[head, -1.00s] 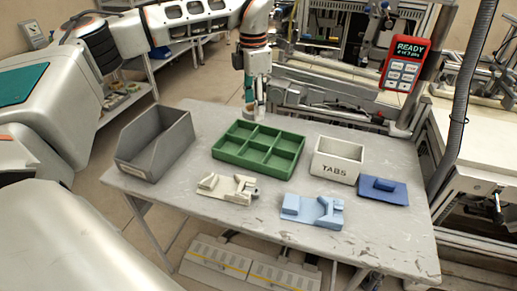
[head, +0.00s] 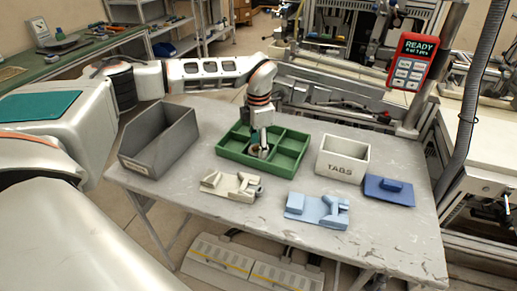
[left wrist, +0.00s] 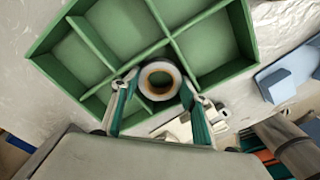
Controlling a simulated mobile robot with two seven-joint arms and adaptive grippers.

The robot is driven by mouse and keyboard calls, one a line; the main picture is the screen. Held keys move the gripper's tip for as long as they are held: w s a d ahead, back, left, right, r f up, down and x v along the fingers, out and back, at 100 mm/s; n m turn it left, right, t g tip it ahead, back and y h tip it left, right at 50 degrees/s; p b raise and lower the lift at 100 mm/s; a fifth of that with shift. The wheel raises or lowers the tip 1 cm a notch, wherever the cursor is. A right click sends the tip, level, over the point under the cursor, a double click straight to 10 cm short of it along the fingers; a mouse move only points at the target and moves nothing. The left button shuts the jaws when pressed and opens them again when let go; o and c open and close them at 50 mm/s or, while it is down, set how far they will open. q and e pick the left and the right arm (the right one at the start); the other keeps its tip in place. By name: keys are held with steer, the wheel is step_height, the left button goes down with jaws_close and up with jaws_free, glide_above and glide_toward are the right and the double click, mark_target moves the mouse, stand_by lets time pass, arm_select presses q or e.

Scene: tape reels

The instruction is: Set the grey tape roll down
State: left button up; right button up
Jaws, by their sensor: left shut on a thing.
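The grey tape roll (left wrist: 160,79) is a pale grey ring with a brown core. My left gripper (left wrist: 161,88) is shut on it, one finger on each side. In the head view the left gripper (head: 260,147) points down over the middle of the green divided tray (head: 294,165), with the roll (head: 257,151) at its tips. In the left wrist view the tray (left wrist: 95,67) lies behind the roll, which overlaps a crossing of the dividers. I cannot tell whether the roll touches the tray. My right gripper is not in view.
A grey open bin (head: 155,148) stands left of the tray, a white TABS box (head: 343,168) right. A beige dispenser (head: 232,186), a light blue dispenser (head: 318,209) and a dark blue piece (head: 389,190) lie on the grey table (head: 240,222). The table's front edge is clear.

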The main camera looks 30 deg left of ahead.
arm_select(q)
steer(key=shift+f, duration=0.3)
steer(key=shift+f, duration=0.15)
steer(key=o, duration=0.9)
steer(key=shift+c, duration=0.2)
step_height(320, 180, up, 12)
steer(key=shift+p, duration=0.4)
